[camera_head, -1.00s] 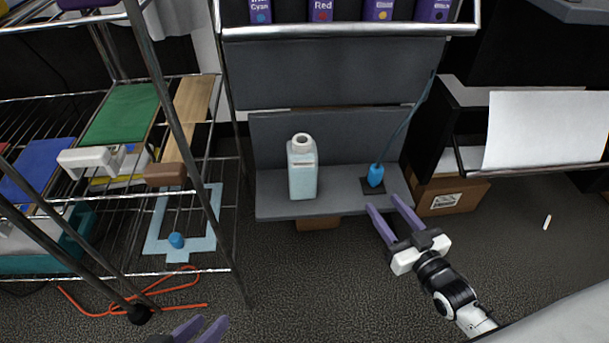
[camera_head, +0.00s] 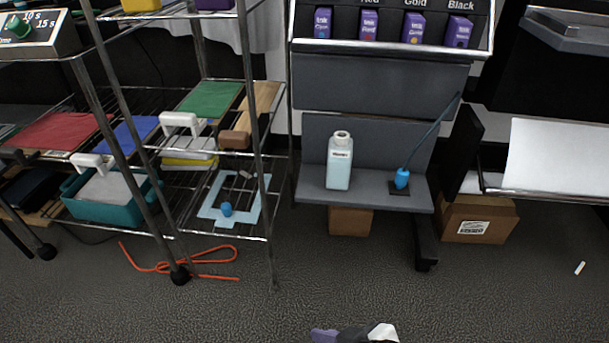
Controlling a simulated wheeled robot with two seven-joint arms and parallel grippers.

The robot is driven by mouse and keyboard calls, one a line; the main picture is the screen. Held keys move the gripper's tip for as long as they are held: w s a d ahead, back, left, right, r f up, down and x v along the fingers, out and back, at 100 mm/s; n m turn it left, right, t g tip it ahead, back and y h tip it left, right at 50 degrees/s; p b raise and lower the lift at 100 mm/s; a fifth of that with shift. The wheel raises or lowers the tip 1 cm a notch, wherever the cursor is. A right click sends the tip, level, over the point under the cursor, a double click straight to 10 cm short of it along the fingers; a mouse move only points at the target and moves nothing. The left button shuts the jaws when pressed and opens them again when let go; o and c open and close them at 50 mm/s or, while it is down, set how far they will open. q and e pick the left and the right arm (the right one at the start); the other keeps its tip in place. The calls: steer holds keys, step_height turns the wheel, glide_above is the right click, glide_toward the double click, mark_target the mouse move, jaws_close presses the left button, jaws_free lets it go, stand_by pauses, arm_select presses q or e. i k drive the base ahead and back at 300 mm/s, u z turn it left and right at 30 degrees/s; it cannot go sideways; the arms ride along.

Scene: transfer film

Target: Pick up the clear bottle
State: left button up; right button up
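The clear bottle (camera_head: 340,164), pale and bluish-white with an open round neck, stands upright on the low grey shelf (camera_head: 372,193) in the middle of the view. Nothing is touching it. No other gripper is in view.
A wire rack (camera_head: 271,240) with coloured boards and a teal tub stands at left. An orange cord (camera_head: 160,267) lies on the floor. A cardboard box (camera_head: 478,219) is at right.

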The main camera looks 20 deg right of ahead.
mark_target(340, 155)
steer(key=u, duration=4.25)
steer(key=i, duration=0.15)
steer(key=z, duration=3.5)
steer(key=i, duration=0.85)
steer(key=z, duration=0.8)
steer(key=i, duration=0.25)
steer(key=z, duration=0.3)
